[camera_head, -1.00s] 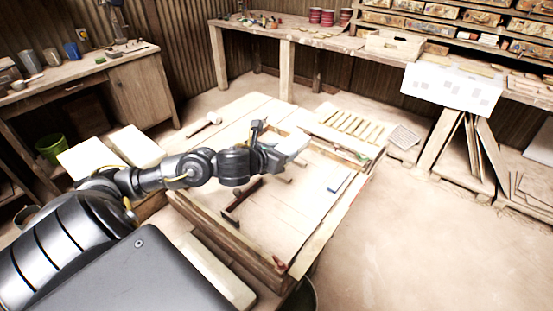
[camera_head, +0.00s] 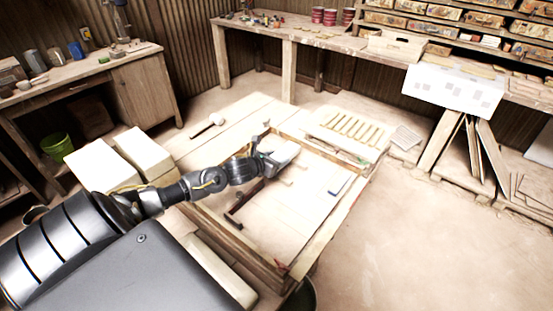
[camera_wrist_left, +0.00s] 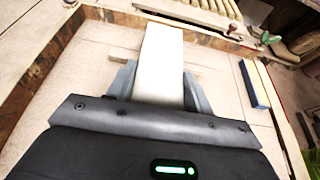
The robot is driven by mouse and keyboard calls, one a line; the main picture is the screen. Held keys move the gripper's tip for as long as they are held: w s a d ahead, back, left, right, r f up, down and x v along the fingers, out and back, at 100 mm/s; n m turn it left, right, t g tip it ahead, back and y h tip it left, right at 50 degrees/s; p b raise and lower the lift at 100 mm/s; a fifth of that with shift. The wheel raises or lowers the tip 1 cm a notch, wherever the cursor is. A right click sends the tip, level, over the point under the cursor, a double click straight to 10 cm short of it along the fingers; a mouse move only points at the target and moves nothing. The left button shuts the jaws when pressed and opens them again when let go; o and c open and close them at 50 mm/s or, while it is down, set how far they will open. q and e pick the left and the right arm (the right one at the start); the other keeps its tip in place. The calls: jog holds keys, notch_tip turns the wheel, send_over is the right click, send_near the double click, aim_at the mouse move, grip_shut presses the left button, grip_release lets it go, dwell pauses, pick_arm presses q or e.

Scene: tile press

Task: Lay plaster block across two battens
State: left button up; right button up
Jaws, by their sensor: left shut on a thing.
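My left gripper (camera_head: 268,162) is shut on a white plaster block (camera_head: 284,149) over the framed work table (camera_head: 318,222). In the left wrist view, the block (camera_wrist_left: 162,52) sits between the two grey fingers (camera_wrist_left: 160,84) and points away from me. A thin wooden batten (camera_wrist_left: 124,54) shows crosswise beside the block there, partly hidden by it. In the head view, a short batten (camera_head: 286,182) lies just in front of the block. I cannot tell whether the block touches the battens. My right gripper is not in view.
A dark-headed hammer (camera_head: 238,206) lies near the frame's left side. A blue-edged block (camera_head: 339,184) lies to the right. White blocks (camera_head: 95,166) stand left of the table.

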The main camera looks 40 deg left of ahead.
pick_arm(q)
jog(key=shift+a+f, duration=0.1)
jog(key=shift+f, duration=0.3)
jog(key=shift+f+b, duration=0.35)
jog(key=o, duration=1.2)
jog(key=shift+o, duration=0.4)
jog(key=shift+r, duration=0.15)
